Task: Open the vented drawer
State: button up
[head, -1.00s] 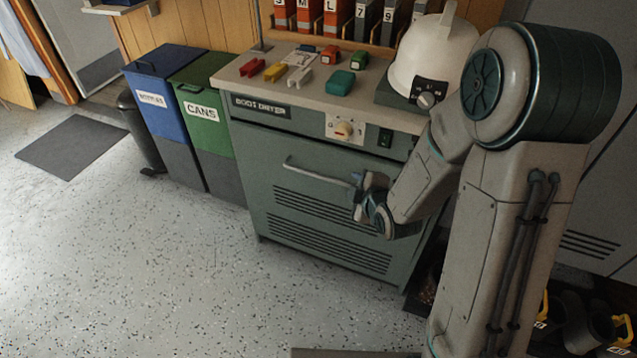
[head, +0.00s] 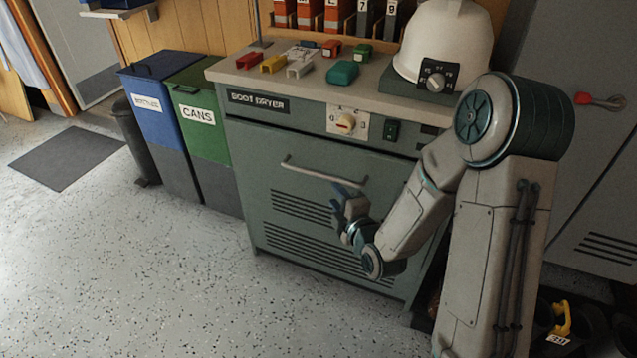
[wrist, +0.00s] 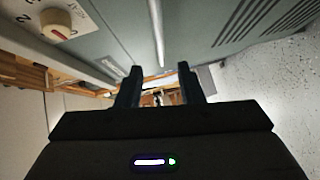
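The vented drawer (head: 300,190) is the grey-green slotted front of the boot dryer and looks closed, flush with the cabinet. Its bar handle (head: 320,172) runs across the upper front; in the wrist view the handle (wrist: 157,35) runs down from the top edge, lined up with the gap between my fingers. My gripper (head: 342,193) is just in front of and below the handle's right half. In the wrist view my gripper (wrist: 159,85) has its two dark fingers well apart, with nothing held. Contact with the bar cannot be seen.
The dryer's control dial (head: 345,123) sits above the drawer. Its top holds coloured blocks and a white helmet (head: 440,45). A green cans bin (head: 205,130) and a blue bin (head: 155,110) stand left. A grey locker (head: 590,180) is at right. Floor in front is clear.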

aim_at(319, 175)
jog(key=b+x, duration=0.2)
jog(key=x, duration=0.9)
jog(key=shift+w+a, duration=0.2)
jog(key=shift+w, duration=0.15)
grip_shut()
